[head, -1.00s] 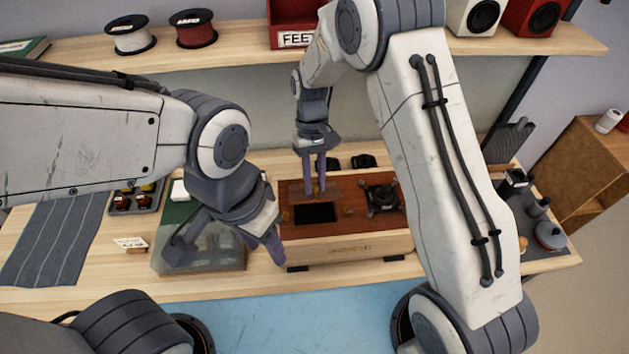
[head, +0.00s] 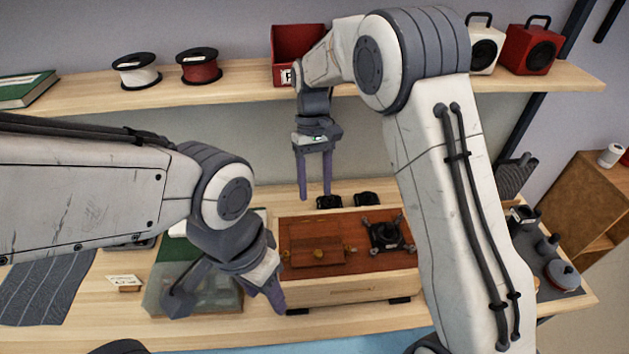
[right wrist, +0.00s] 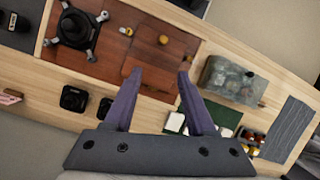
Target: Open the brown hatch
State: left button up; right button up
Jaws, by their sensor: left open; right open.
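The hatch also shows in the right wrist view (right wrist: 150,47). My right gripper (head: 314,192) is open and empty, fingers pointing down, above and behind the box, apart from the hatch. Its fingers also show in the right wrist view (right wrist: 157,80). My left gripper (head: 226,296) is open at the box's left, over a glassy grey-green block (head: 215,282), apart from the hatch.
A black burner-like fitting (head: 387,235) sits on the box top, right of the hatch. Two small black objects (head: 328,202) lie behind the box. A shelf (head: 230,87) with spools, a red bin (head: 290,45) and speakers runs above the bench. Dark pots (head: 562,274) stand right.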

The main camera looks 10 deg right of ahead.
pick_arm(q)
jog(key=shift+f, duration=0.25)
pick_arm(e)
jog(key=shift+v, duration=1.2)
